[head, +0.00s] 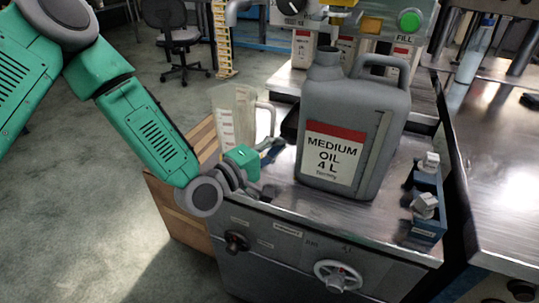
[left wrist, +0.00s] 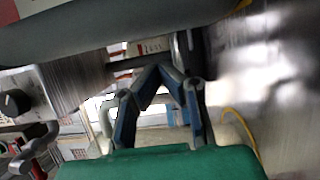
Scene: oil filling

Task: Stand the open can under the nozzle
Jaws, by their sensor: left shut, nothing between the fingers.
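The grey can (head: 350,120), labelled "MEDIUM OIL 4 L", stands upright on the metal bench top (head: 300,199). Its neck (head: 325,62) has no cap on it. My left gripper (head: 278,146) is low at the can's left side, its blue fingers shut and empty; I cannot tell whether they touch the can. In the left wrist view the fingers (left wrist: 159,70) meet, and a grey body (left wrist: 120,22), likely the can, crosses the top. My right gripper is not seen.
A clear jug (head: 238,112) stands behind my left gripper. A blue rack (head: 428,185) with two grey caps is on the right edge. A green FILL button (head: 410,21) is at the back. A handwheel (head: 337,275) and knob (head: 236,242) are on the front.

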